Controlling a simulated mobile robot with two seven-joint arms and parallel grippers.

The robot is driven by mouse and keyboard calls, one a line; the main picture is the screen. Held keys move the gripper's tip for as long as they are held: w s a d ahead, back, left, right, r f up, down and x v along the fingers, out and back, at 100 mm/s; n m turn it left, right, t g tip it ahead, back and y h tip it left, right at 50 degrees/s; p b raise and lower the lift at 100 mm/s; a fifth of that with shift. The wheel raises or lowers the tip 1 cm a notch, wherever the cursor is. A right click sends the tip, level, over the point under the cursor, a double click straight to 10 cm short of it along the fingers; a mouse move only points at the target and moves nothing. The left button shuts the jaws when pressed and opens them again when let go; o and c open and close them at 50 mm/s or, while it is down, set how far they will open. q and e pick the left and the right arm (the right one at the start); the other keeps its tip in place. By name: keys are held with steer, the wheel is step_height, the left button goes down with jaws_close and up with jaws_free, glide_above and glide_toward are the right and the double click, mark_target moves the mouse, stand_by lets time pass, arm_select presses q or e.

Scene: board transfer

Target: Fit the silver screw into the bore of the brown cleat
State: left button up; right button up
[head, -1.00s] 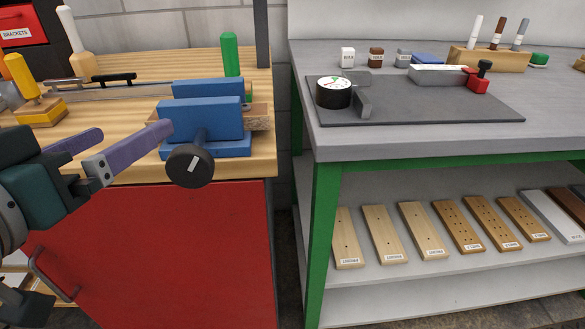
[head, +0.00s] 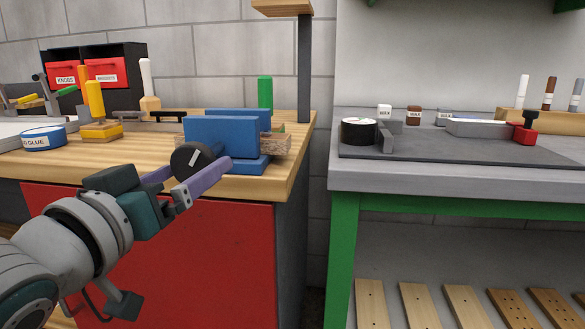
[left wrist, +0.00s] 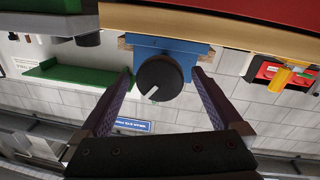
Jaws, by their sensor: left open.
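My left gripper (head: 203,165) is open in front of the blue vise (head: 222,135) on the wooden bench. Its purple fingers lie on either side of the vise's round black knob (head: 192,158); in the left wrist view the knob (left wrist: 159,78) shows between the fingertips (left wrist: 162,74), with gaps at both sides. A brown wooden piece (head: 276,145) sticks out at the right of the vise jaws; I cannot tell whether it is the cleat. I cannot make out the silver screw or a bore. My right gripper is not in view.
The wooden bench (head: 60,160) has a yellow-handled tool (head: 96,105) and a blue glue tin (head: 42,137) at the left. A green handle (head: 265,92) stands behind the vise. A grey table (head: 450,182) stands at the right, beyond a gap, with boards on its lower shelf.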

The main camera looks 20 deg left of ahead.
arm_select(q)
steer(key=shift+w+a, duration=0.1)
steer(key=shift+w, duration=0.85)
steer(key=c, duration=1.3)
steer(key=shift+r+m+p, duration=0.15)
steer(key=shift+m+p, duration=1.15)
steer(key=shift+m, duration=0.1)
steer(key=shift+a+m+g+p, duration=0.1)
steer(key=shift+m+g+p, duration=0.2)
steer(key=shift+m+p, duration=1)
steer(key=shift+m+b, duration=0.3)
